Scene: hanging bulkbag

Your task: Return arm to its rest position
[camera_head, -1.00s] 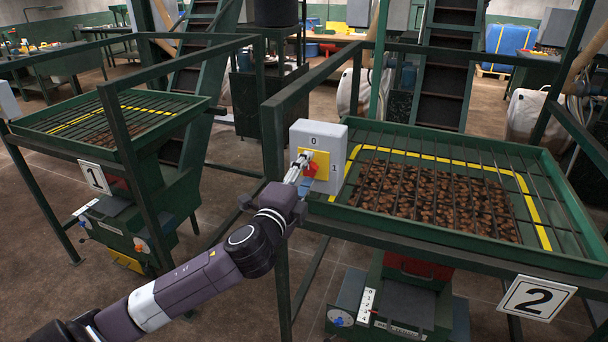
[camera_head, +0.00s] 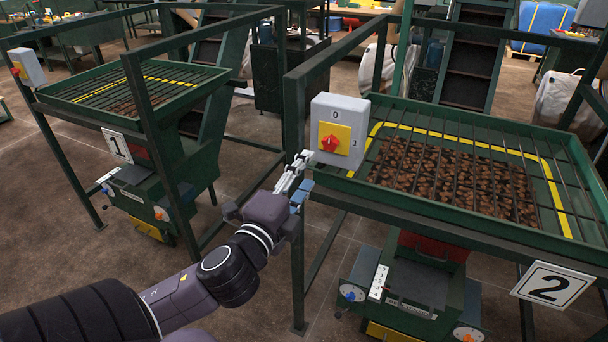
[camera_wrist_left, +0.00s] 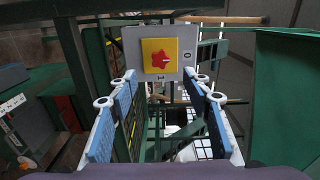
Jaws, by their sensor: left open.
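My left arm comes in from the lower left of the head view. Its gripper (camera_head: 298,178) is open and empty, a little left of and below the grey switch box (camera_head: 341,112). The box carries a yellow plate with a red knob (camera_head: 329,143) and the marks 0 and 1. In the left wrist view the two blue-padded fingers (camera_wrist_left: 160,125) stand wide apart, and the red knob (camera_wrist_left: 161,60) shows beyond them, clear of both. My right gripper is in neither view.
The green tray of station 2 (camera_head: 480,262), with brown pieces under a grate, lies right of the box. Green frame posts (camera_head: 297,265) stand close to my gripper. Station 1's tray (camera_head: 85,105) is at the left. Open floor (camera_head: 50,235) lies at the lower left.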

